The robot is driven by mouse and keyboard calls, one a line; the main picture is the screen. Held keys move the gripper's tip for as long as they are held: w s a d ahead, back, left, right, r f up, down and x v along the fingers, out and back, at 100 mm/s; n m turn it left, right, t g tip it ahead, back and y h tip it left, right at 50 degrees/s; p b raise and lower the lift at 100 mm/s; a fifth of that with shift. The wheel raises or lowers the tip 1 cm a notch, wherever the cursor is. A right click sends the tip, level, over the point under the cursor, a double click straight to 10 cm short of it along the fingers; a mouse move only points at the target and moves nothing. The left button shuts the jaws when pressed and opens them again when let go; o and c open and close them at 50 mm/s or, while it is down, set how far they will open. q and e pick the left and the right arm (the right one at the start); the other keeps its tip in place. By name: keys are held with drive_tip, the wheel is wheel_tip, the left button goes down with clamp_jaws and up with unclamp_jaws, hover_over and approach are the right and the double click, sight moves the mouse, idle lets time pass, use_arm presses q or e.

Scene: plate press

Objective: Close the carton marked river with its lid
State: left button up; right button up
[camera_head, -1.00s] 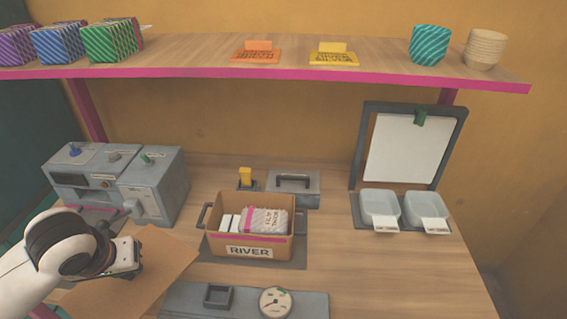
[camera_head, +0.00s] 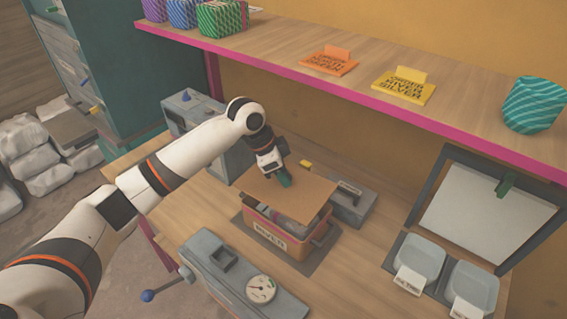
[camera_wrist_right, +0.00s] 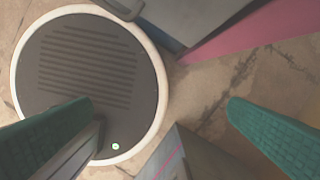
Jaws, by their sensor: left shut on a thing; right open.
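The open cardboard carton (camera_head: 266,239) marked RIVER stands on a dark mat on the table, with packed items partly visible under its lid. The flat brown lid (camera_head: 310,200) is over the carton, tilted, covering most of its opening; a gap shows at the front. My left gripper (camera_head: 284,181) is shut on the lid near its back-left part; the fingertips are partly hidden. My right gripper (camera_wrist_right: 160,112) shows only in the right wrist view, with its green fingers apart and nothing between them, above the floor.
A grey box with a handle (camera_head: 351,203) stands close behind the carton on the right. A grey panel with a dial (camera_head: 240,275) lies in front. White trays (camera_head: 418,257) and a framed board (camera_head: 475,215) are at the right. A shelf (camera_head: 300,80) spans above.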

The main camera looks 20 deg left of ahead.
sight(284, 189)
use_arm(q)
drive_tip(key=shift+w+d+r, duration=0.1)
drive_tip(key=shift+w, duration=0.2)
drive_tip(key=shift+d+m, duration=0.1)
drive_tip(key=shift+m, duration=0.2)
drive_tip(key=shift+d+f+b, duration=0.1)
drive_tip(key=shift+f+b, duration=0.95)
drive_tip(key=shift+b, duration=0.05)
wheel_tip(284, 189, down, 3)
drive_tip(key=b, duration=0.3)
drive_tip(key=shift+f, duration=0.75)
use_arm(e)
drive_tip(key=f, duration=0.5)
drive_tip(key=shift+w+d+f, duration=0.1)
drive_tip(key=shift+d, duration=0.3)
